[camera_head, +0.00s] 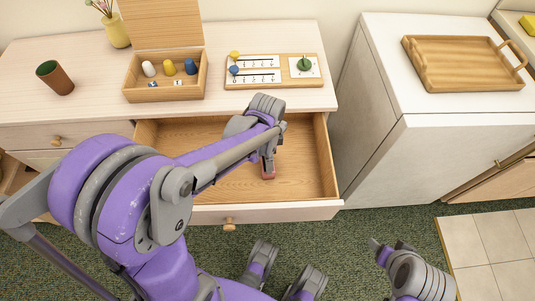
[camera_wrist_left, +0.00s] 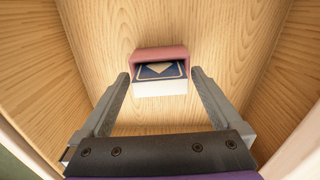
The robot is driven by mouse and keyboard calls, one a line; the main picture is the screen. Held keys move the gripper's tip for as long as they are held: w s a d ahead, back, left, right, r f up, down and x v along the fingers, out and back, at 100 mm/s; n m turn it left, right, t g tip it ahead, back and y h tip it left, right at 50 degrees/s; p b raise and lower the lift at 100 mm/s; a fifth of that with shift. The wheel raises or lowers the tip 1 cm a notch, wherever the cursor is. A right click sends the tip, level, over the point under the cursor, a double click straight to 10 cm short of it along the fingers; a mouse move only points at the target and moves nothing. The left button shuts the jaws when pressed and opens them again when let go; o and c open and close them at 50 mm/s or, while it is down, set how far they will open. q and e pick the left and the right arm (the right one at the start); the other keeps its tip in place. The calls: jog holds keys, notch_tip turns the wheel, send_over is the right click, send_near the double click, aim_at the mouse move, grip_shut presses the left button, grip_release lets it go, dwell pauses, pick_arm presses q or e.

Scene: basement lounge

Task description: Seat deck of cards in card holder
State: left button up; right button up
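A small box-like item (camera_wrist_left: 160,89) lies on the drawer floor in the left wrist view, with a red-pink rim, a white front and a dark blue face with a tan diamond. It looks like cards in a case; I cannot tell deck from holder. My left gripper (camera_wrist_left: 160,78) is open inside the drawer, one finger either side of the item, with small gaps seen. My right gripper (camera_head: 389,245) is low at the right, over the carpet; its opening is unclear.
The open wooden drawer (camera_head: 310,170) has walls close around my left gripper. On the dresser top are a wooden box (camera_head: 165,94) with game pieces, a scoring board (camera_head: 275,84), a brown cup (camera_head: 55,77) and a yellow vase (camera_head: 116,31). A tray (camera_head: 465,82) sits on the right cabinet.

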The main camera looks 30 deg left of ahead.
pick_arm(q)
jog(key=shift+r, duration=0.15)
jog(key=shift+r, duration=0.3)
notch_tip(320, 180, up, 11)
jog(key=p, duration=0.3)
jog(key=s+d+f+n+t, duration=0.2)
jog(key=s+n+t, duration=0.3)
jog(key=s+n, duration=0.5)
jog(key=shift+s+d+n, duration=0.4)
jog(key=shift+s+d, duration=0.25)
jog(key=shift+s, duration=0.1)
jog(key=shift+r, duration=0.1)
